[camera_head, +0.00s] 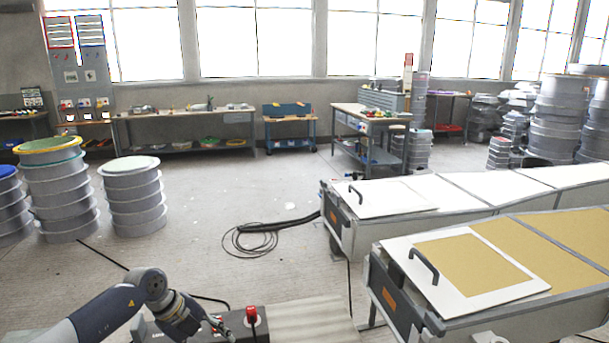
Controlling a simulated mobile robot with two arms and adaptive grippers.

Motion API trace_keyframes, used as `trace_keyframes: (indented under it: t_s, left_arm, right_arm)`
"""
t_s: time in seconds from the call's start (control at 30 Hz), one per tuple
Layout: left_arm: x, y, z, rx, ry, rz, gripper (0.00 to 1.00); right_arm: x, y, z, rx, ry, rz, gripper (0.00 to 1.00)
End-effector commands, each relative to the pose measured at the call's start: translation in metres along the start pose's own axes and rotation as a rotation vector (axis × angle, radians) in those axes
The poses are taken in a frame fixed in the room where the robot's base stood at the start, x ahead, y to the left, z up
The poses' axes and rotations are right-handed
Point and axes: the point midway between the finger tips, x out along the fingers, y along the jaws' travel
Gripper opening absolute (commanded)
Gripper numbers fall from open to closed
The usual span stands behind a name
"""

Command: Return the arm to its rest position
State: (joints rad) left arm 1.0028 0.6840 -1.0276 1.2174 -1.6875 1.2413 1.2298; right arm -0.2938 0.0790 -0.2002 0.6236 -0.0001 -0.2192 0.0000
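My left arm comes in from the lower left. Its dark gripper (222,329) points down and right, low in the picture. It is beside a dark control box (264,326) with a red knob (251,314) and small red parts on top. The fingers are small and partly cut by the lower edge, so I cannot tell whether they are open or touching the box. My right gripper is not in view.
Two long mould tables stand at right, a near one with a tan panel (474,263) and a farther white one (390,196). Stacked round grey moulds (135,196) stand at left. A coiled black hose (250,238) lies on otherwise open floor. Workbenches line the back wall.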

Motion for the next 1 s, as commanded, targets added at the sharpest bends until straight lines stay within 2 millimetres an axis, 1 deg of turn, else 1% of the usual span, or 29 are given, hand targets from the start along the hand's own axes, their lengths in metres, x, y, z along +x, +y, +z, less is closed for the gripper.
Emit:
trace_keyframes:
  t_s: [0.03, 0.07, 0.1, 0.17, 0.2, 0.27, 0.3, 0.37, 0.4, 0.43, 0.5, 0.57, 0.6, 0.67, 0.73, 0.77, 0.8, 0.87, 0.9, 0.97, 1.0]
  left_arm:
    - [0.013, -0.012, -0.022, 0.026, 0.048, -0.06, 0.49]
    - [0.019, -0.021, -0.036, 0.041, 0.079, -0.107, 0.49]
    - [0.027, -0.034, -0.056, 0.058, 0.121, -0.177, 0.49]
    - [0.035, -0.057, -0.092, 0.078, 0.194, -0.306, 0.49]
    - [0.037, -0.073, -0.117, 0.081, 0.242, -0.405, 0.49]
    - [0.033, -0.096, -0.148, 0.068, 0.303, -0.553, 0.49]
    - [0.026, -0.109, -0.166, 0.047, 0.337, -0.65, 0.49]
    - [0.014, -0.126, -0.186, 0.0, 0.375, -0.791, 0.49]
    - [0.003, -0.135, -0.196, -0.043, 0.394, -0.881, 0.49]
    - [-0.005, -0.141, -0.2, -0.08, 0.402, -0.947, 0.49]
    - [-0.025, -0.149, -0.205, -0.185, 0.408, -1.087, 0.49]
    - [-0.041, -0.151, -0.201, -0.294, 0.398, -1.192, 0.49]
    - [-0.05, -0.149, -0.195, -0.372, 0.383, -1.254, 0.49]
    - [-0.061, -0.142, -0.182, -0.502, 0.35, -1.329, 0.49]
    - [-0.069, -0.126, -0.165, -0.665, 0.296, -1.391, 0.49]
    - [-0.071, -0.117, -0.156, -0.737, 0.268, -1.408, 0.49]
    - [-0.071, -0.104, -0.145, -0.836, 0.229, -1.421, 0.49]
    - [-0.068, -0.078, -0.13, -0.983, 0.162, -1.422, 0.49]
    - [-0.064, -0.059, -0.12, -1.083, 0.113, -1.408, 0.49]
    - [-0.055, -0.026, -0.11, -1.229, 0.04, -1.367, 0.49]
    - [-0.048, -0.003, -0.105, -1.321, -0.009, -1.328, 0.49]
  right_arm:
    - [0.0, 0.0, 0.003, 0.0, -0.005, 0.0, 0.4]
    - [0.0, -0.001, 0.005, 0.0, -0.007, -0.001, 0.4]
    - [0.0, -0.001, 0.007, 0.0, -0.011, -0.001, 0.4]
    - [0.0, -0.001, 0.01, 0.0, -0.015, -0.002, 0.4]
    - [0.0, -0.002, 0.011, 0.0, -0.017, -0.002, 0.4]
    - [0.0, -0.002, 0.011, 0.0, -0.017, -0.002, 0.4]
    - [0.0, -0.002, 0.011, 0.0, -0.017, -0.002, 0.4]
    - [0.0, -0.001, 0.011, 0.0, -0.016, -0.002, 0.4]
    - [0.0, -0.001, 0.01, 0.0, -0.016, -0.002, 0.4]
    - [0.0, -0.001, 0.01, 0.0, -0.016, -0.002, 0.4]
    - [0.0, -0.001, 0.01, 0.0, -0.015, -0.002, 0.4]
    - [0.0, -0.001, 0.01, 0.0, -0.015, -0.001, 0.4]
    - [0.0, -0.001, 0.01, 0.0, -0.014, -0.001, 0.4]
    - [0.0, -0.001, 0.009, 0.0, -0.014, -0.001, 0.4]
    - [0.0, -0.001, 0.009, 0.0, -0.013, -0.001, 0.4]
    - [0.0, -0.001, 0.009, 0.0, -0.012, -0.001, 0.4]
    - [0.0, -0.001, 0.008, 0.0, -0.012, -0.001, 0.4]
    - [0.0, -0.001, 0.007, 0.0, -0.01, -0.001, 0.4]
    - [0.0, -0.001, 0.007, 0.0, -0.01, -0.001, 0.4]
    - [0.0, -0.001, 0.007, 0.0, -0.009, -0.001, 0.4]
    - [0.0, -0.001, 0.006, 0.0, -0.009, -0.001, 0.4]
